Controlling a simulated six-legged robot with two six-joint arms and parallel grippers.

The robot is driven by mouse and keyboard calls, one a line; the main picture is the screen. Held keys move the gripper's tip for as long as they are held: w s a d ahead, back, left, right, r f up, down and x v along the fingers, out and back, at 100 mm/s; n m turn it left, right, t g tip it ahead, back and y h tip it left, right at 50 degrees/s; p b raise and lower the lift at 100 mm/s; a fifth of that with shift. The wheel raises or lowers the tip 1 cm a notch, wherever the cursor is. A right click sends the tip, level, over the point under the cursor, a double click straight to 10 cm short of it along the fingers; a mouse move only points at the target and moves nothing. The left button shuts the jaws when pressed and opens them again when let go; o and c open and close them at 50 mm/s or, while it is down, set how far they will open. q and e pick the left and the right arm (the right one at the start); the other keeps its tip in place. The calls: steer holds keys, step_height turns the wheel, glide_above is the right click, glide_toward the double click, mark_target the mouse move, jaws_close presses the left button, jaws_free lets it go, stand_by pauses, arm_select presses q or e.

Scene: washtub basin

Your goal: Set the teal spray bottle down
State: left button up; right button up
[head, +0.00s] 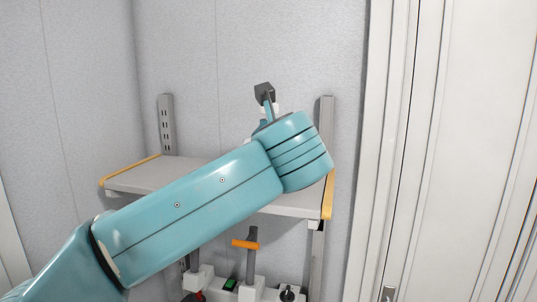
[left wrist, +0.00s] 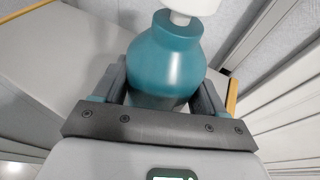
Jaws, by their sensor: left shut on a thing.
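The teal spray bottle (left wrist: 167,58) shows large in the left wrist view, with a white collar (left wrist: 190,6) at its top. My left gripper (left wrist: 163,88) is shut on the bottle's body, with one finger on each side. In the head view my left wrist hides most of the bottle. The light grey shelf (head: 150,177) lies behind and below my forearm. I cannot tell whether the bottle's base touches the shelf. My right gripper is not in view.
The shelf has yellow edges (head: 328,194) at both ends and slotted metal uprights (head: 167,125) behind. The left part of its top looks clear. Below stand an orange-handled tool (head: 246,244) and white holders. A white panelled door (head: 470,150) is on the right.

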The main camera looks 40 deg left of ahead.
arm_select(q)
steer(key=shift+d, duration=0.2)
steer(key=shift+s+d, duration=0.1)
steer(key=shift+s, duration=0.05)
steer(key=o, duration=1)
steer(key=shift+s, duration=0.2)
steer(key=o, duration=0.5)
steer(key=shift+a, duration=0.2)
steer(key=shift+w+f, duration=0.2)
steer(key=shift+w, duration=0.05)
steer(key=shift+d, duration=0.15)
steer(key=shift+s+d+r, duration=0.15)
steer(key=shift+s+d, duration=0.05)
steer(key=shift+d, duration=0.1)
steer(key=b+v, duration=0.1)
steer(key=v, duration=1.4)
steer(key=shift+s+r, duration=0.2)
steer(key=shift+s, duration=0.1)
